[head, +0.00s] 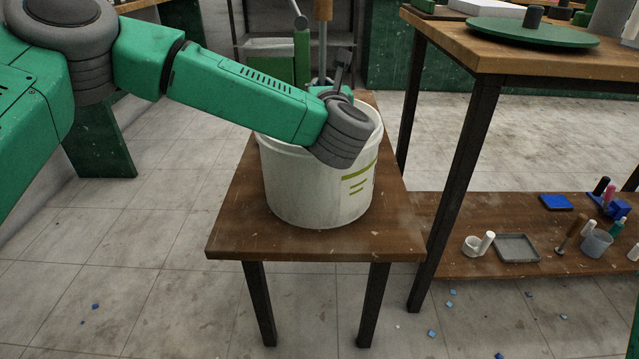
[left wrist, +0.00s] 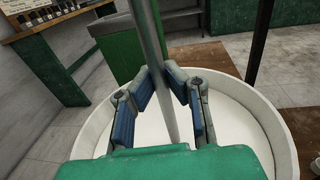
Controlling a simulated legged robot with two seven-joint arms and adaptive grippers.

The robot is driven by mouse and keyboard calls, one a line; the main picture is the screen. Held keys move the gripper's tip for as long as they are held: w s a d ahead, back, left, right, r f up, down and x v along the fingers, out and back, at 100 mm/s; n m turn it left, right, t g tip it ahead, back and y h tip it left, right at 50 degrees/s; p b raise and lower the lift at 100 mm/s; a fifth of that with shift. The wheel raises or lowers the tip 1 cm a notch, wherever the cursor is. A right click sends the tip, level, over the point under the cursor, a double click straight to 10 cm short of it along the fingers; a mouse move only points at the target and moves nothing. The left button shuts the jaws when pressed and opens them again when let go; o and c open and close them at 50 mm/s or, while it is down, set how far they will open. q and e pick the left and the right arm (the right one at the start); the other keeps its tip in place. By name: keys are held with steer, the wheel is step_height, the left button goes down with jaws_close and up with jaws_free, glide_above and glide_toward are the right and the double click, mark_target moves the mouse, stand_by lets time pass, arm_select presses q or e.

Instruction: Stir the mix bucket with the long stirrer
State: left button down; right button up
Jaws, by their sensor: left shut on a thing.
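The mix bucket (head: 305,190) is white with green marks and stands upright on a small brown wooden table. In the left wrist view its rim (left wrist: 282,150) surrounds a pale, smooth-looking interior. The long stirrer (head: 322,45) has a brown handle and a grey metal rod, and it rises above the bucket. My left gripper (head: 338,82) is over the bucket's rear part, partly hidden by its own wrist. In the left wrist view, its blue-padded fingers (left wrist: 161,84) are closed around the stirrer's rod (left wrist: 152,45), which runs down into the bucket. The stirrer's lower end is hidden. My right gripper is not in view.
The small table (head: 235,235) has bare wood in front of the bucket. A taller workbench (head: 540,60) with a green disc (head: 520,33) stands at right. Its low shelf (head: 470,210) holds a grey tray (head: 516,248) and several small items. Blue chips lie on the floor.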

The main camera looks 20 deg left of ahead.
mark_target(323, 33)
arm_select(q)
steer(key=shift+r, duration=0.2)
steer(key=shift+r+p, duration=2.4)
steer(key=shift+r, duration=2.45)
steer(key=shift+f, duration=0.1)
